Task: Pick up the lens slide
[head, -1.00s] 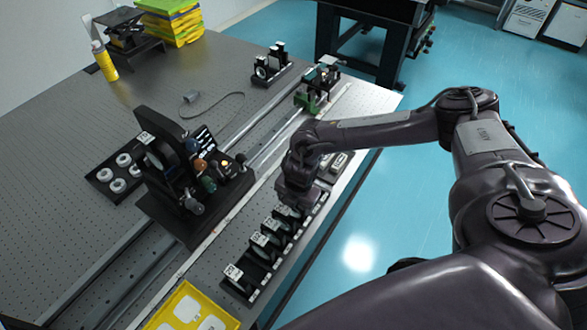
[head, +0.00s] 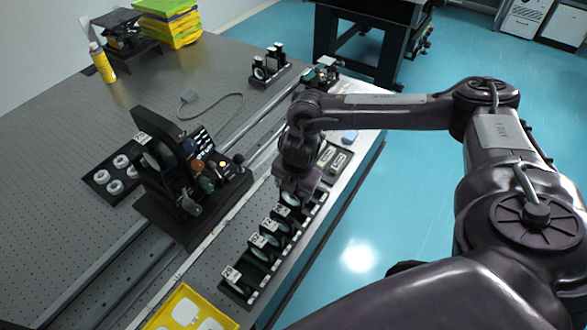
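A black rack (head: 236,291) along the right edge of the optical table holds a row of upright dark lens slides with white number labels, such as the near slide (head: 231,275) and the slide further along (head: 271,226). My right gripper (head: 293,192) is above the far part of this row. A slide with a pale green round lens (head: 290,199) shows right under it and appears gripped, slightly above the row. The fingertips are mostly hidden by the gripper body. My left gripper is out of view.
A rail with a large black optical mount (head: 165,165) stands left of the rack. A yellow tray (head: 190,310) is at the near edge. Small boxes (head: 338,161) lie beyond the gripper. A tray of white rings (head: 113,187) is at left.

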